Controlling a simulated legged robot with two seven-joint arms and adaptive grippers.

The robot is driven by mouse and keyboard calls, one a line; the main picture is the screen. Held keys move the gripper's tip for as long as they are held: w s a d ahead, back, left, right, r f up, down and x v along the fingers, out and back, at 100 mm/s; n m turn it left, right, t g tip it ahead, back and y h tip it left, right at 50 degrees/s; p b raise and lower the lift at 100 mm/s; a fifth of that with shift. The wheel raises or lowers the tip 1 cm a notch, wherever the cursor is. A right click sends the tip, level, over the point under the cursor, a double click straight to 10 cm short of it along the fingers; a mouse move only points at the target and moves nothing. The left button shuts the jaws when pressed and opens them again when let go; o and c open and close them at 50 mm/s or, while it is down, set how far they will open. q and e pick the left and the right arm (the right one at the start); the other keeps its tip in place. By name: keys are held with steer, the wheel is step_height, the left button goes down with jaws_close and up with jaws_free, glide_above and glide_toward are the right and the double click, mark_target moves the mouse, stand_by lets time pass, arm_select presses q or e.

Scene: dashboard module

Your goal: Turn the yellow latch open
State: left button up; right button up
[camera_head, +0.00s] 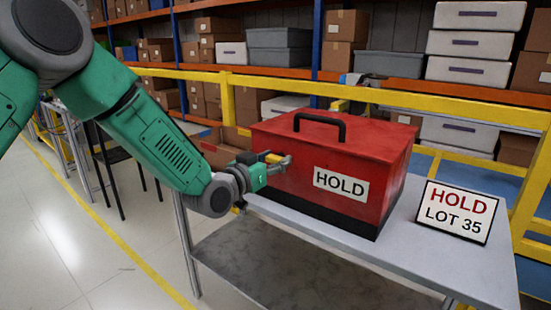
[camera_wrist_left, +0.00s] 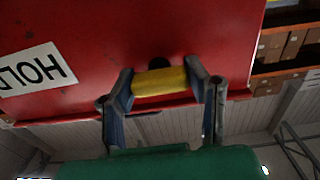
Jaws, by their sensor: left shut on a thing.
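The red box (camera_head: 385,165) stands on a grey table and has a black carry handle (camera_head: 320,125) on its lid and a white HOLD label. The yellow latch (camera_head: 268,157) is on the left part of its front face. My left gripper (camera_head: 276,164) is at that face, shut on the latch. In the left wrist view, the latch (camera_wrist_left: 160,82) spans between the two fingers of the gripper (camera_wrist_left: 161,90), with a dark round spot just above it on the red face (camera_wrist_left: 230,50). My right gripper is not in view.
The grey table (camera_head: 400,255) has a HOLD LOT 35 sign (camera_head: 457,211) standing right of the box. A yellow rail (camera_head: 440,112) runs behind, with shelves of cartons and bins beyond. Open floor (camera_head: 85,240) lies to the left.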

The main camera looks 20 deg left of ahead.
arm_select(q)
steer(key=o, duration=1.2)
steer(key=shift+c, duration=0.2)
steer(key=shift+s+a, duration=0.1)
steer(key=v, duration=1.1)
steer(key=shift+s+a, duration=0.15)
steer(key=shift+s, duration=0.2)
